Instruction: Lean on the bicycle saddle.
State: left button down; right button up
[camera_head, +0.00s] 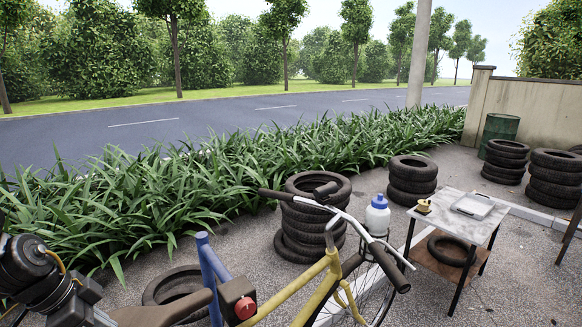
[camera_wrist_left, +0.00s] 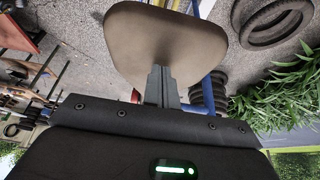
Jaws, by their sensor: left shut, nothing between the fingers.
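The bicycle saddle (camera_head: 168,310) is brown and shows at the bottom edge of the head view, partly cut off. In the left wrist view the saddle (camera_wrist_left: 165,35) fills the upper middle, broad and tan-brown. My left gripper (camera_wrist_left: 158,70) is shut and empty, its fingertips overlapping the saddle's near edge in that view. I cannot tell whether they touch it. In the head view my left arm comes in from the lower left, beside the saddle. The yellow bicycle frame (camera_head: 290,290) runs right from there to the handlebar (camera_head: 345,215). My right gripper is not in view.
Stacked tyres (camera_head: 305,240) stand behind the bicycle. A small table (camera_head: 430,222) with a tray (camera_head: 472,206) stands at right. Plants (camera_head: 150,205) line the road.

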pick_arm(q)
jog(key=shift+s+f, duration=0.4)
jog(key=shift+f, duration=0.05)
jog(key=shift+w+r+p, duration=0.3)
jog(key=shift+r+p, duration=0.15)
jog(key=shift+r, duration=0.2)
jog(key=shift+w+r+p, duration=0.15)
jog(key=shift+r+p, duration=1.5)
jog(key=shift+r, duration=1.5)
jog(key=shift+f, duration=0.1)
